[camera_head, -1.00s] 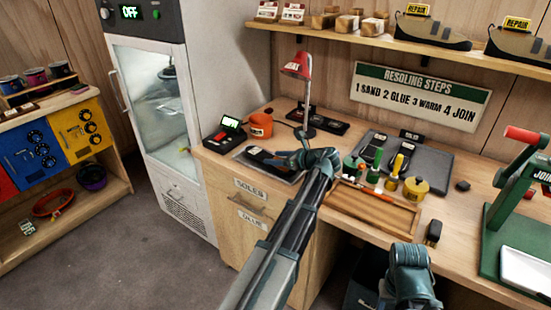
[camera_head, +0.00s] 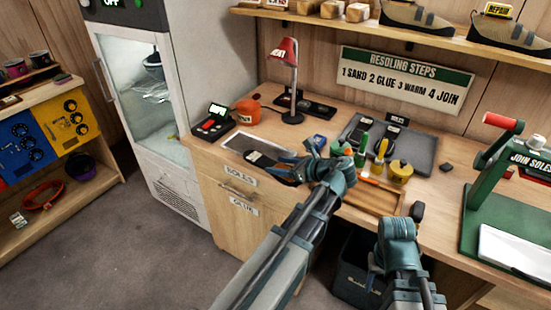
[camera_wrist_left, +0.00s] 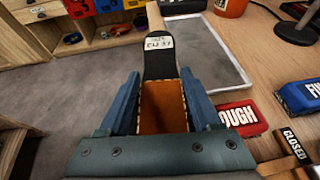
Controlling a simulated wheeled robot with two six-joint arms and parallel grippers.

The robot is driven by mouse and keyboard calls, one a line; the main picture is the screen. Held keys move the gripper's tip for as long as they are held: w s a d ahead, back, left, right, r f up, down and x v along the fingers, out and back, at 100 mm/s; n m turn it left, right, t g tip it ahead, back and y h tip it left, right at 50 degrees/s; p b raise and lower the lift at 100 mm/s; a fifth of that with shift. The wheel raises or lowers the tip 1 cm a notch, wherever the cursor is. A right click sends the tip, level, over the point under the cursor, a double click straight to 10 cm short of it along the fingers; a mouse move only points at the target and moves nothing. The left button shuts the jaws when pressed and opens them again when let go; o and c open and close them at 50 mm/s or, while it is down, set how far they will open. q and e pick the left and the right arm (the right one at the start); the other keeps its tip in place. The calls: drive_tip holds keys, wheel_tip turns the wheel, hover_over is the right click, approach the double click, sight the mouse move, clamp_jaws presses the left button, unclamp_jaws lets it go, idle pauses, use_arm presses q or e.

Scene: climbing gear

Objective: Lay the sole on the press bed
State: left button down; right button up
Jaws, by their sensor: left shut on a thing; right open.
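My left gripper (camera_head: 292,167) is shut on a dark sole (camera_head: 264,160), which sticks out past the fingertips toward the left. In the left wrist view the sole (camera_wrist_left: 160,62) lies between the two fingers, with a black end, a white EU 37 label and an orange-brown part nearer the palm. The green press (camera_head: 480,200) with a red handle stands at the far right, and its white press bed (camera_head: 515,250) looks bare. The sole is far to the left of it. My right gripper (camera_head: 378,262) is low in front of the bench, open, its fingertips mostly hidden by its wrist.
A metal tray (camera_head: 236,143) lies under and left of the sole. A red lamp (camera_head: 285,52), an orange pot (camera_head: 247,111), glue bottles (camera_head: 362,148) and a wooden tray (camera_head: 368,196) stand along the bench. A dark bin (camera_head: 355,277) is below.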

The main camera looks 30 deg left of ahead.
use_arm(q)
drive_tip(key=shift+s+d, duration=0.15)
drive_tip(key=shift+r, duration=0.15)
